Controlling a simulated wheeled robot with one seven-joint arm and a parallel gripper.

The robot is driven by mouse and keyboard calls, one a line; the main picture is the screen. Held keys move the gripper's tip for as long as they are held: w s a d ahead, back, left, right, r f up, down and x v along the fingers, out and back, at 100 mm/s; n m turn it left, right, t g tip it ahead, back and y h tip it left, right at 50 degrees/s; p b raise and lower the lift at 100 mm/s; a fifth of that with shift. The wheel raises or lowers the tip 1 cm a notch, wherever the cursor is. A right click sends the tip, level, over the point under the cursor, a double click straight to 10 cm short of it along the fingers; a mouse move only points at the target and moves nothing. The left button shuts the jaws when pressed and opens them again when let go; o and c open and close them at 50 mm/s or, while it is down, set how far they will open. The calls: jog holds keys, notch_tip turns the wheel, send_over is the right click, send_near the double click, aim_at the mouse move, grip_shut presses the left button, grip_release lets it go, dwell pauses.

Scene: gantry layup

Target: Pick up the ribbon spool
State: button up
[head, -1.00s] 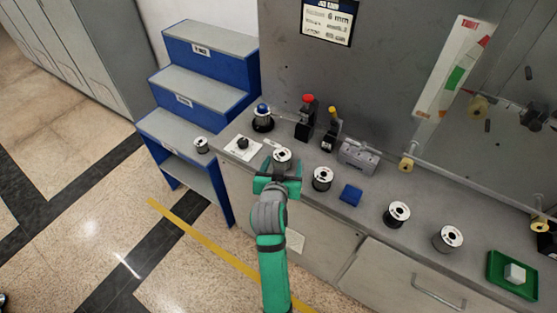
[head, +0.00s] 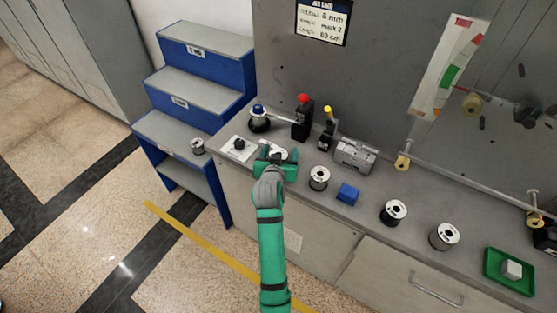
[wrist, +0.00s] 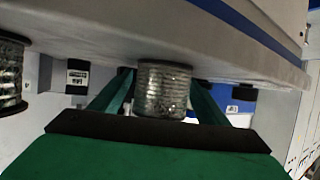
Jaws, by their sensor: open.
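A ribbon spool (head: 280,153) with a white top and dark centre stands upright near the left end of the grey counter. My green gripper (head: 276,157) is at this spool, with its fingers open on either side and its palm partly hiding it. In the wrist view, the spool's silvery wound side (wrist: 163,88) shows between the two green fingers (wrist: 162,96). The spool looks close to the dark palm bar; I cannot tell whether they touch.
A white plate with a black knob (head: 238,148) lies left of my gripper. Behind are a blue-topped device (head: 259,118), red-topped and yellow-topped devices (head: 302,118), (head: 327,130) and a metal block (head: 355,155). A blue block (head: 347,193) and green tray (head: 508,285) are right.

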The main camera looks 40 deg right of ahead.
jog(key=c, duration=1.5)
jog(key=shift+w+r, duration=0.1)
jog(key=shift+r, duration=0.1)
